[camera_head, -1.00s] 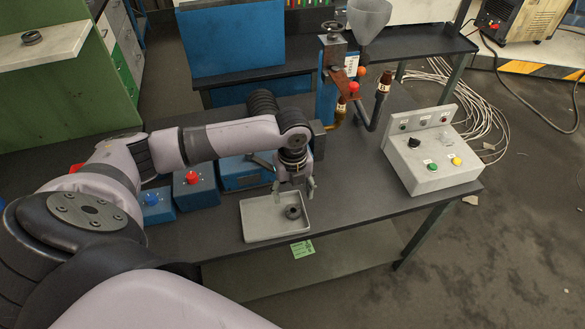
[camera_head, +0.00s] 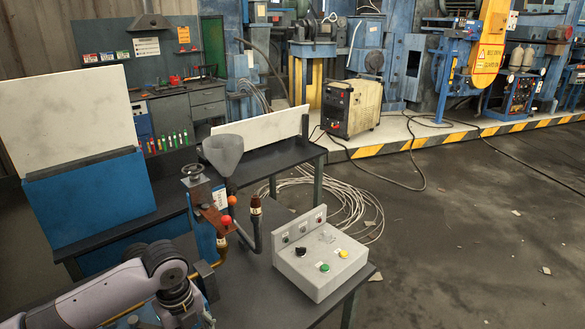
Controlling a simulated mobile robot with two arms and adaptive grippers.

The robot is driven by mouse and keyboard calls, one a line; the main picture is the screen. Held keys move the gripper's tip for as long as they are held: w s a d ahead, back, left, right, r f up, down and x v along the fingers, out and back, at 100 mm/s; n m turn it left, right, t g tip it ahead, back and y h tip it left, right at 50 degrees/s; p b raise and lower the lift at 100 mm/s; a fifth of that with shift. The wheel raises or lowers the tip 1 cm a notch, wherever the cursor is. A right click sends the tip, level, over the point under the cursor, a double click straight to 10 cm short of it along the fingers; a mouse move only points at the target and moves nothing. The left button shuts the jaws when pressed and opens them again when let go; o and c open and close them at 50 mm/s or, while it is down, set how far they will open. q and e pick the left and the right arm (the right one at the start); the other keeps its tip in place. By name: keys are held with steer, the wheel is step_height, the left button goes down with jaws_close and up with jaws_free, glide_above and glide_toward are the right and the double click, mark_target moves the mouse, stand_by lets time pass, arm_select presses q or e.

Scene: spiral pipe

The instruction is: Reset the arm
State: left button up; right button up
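My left arm, pale lilac with black joints, comes in at the lower left. Its gripper (camera_head: 184,318) points down over the dark workbench (camera_head: 252,290), beside the pipe-and-funnel rig. The bottom picture edge cuts off the gripper, so its fingertips are hidden and I cannot tell whether it is open or holds anything. My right gripper is not in view.
A grey funnel (camera_head: 223,152), a rig with a red knob (camera_head: 226,219) and a dark bent pipe (camera_head: 256,226) stand close right of my gripper. A grey control box (camera_head: 320,262) sits at the bench's right. Open floor (camera_head: 460,240) lies beyond.

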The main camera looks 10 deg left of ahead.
arm_select(q)
steer(key=s+d+f+n+t+h, duration=0.1)
steer(key=s+d+f+n, duration=0.3)
steer(key=d, duration=0.3)
steer(key=s+d+f+n+t+h, duration=0.1)
steer(key=s+d+f+n+h, duration=0.1)
steer(key=s+d+n, duration=0.4)
steer(key=s+a+n+t+y, duration=0.1)
steer(key=s+a+n, duration=0.2)
steer(key=s+n, duration=0.3)
steer(key=s+a+n+y, duration=0.2)
steer(key=s+a+n, duration=0.1)
steer(key=n, duration=0.5)
step_height(320, 180, down, 29)
steer(key=s+b, duration=0.1)
steer(key=s, duration=0.1)
steer(key=s+a+f+m+g+b, duration=0.1)
steer(key=s+a+f+g, duration=0.1)
steer(key=s+f, duration=1.4)
steer(key=shift+a+f, duration=0.3)
steer(key=shift+a, duration=0.1)
